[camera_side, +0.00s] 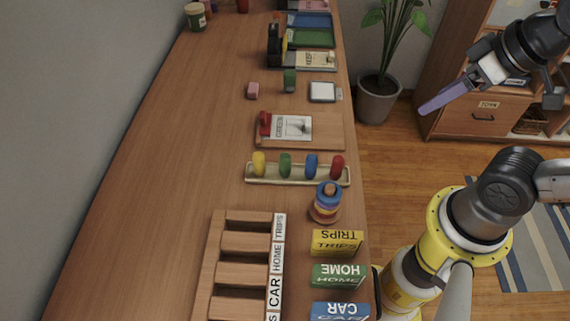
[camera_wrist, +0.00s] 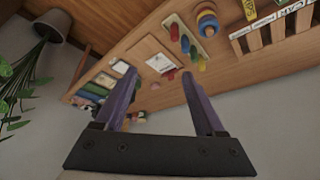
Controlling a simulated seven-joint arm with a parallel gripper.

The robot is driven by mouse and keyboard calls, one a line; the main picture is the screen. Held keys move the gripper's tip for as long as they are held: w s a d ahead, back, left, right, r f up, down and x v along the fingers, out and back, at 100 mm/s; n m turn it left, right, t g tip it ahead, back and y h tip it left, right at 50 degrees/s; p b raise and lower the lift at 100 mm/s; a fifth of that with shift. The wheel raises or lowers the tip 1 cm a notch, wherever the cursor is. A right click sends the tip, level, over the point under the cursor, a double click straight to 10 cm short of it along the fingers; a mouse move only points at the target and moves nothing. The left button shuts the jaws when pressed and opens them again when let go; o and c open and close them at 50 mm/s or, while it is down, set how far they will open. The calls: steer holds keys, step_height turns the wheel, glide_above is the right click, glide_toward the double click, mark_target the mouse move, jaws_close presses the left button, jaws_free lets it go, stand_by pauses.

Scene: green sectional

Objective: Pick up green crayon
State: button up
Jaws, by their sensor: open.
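The green crayon (camera_side: 285,165) stands upright in a narrow pale tray (camera_side: 300,181), between a yellow crayon (camera_side: 259,164) on its left and a blue crayon (camera_side: 311,166). A red crayon (camera_side: 337,167) is at the tray's right end. In the wrist view the green crayon (camera_wrist: 193,52) shows small in the same row, beyond my fingertips. My gripper (camera_side: 428,106) has purple fingers and hangs in the air to the right of the table, well apart from the crayons. The wrist view shows the gripper (camera_wrist: 158,75) open with nothing between its fingers.
A stacked-ring toy (camera_side: 326,204) stands close below the tray's right end. Word blocks (camera_side: 337,242) and a slotted wooden rack (camera_side: 214,252) are nearer the camera. A board with a card (camera_side: 331,130) lies behind the tray. A potted plant (camera_side: 377,101) stands beside the table. The table's left side is clear.

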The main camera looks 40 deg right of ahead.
steer(key=w+r+m, duration=0.4)
steer(key=w+m, duration=0.2)
steer(key=m, duration=0.2)
steer(key=m+g, duration=0.6)
steer(key=m, duration=0.2)
glide_above(285, 155)
step_height(285, 155, down, 19)
step_height(285, 155, down, 13)
steer(key=shift+r, duration=0.1)
jaws_close()
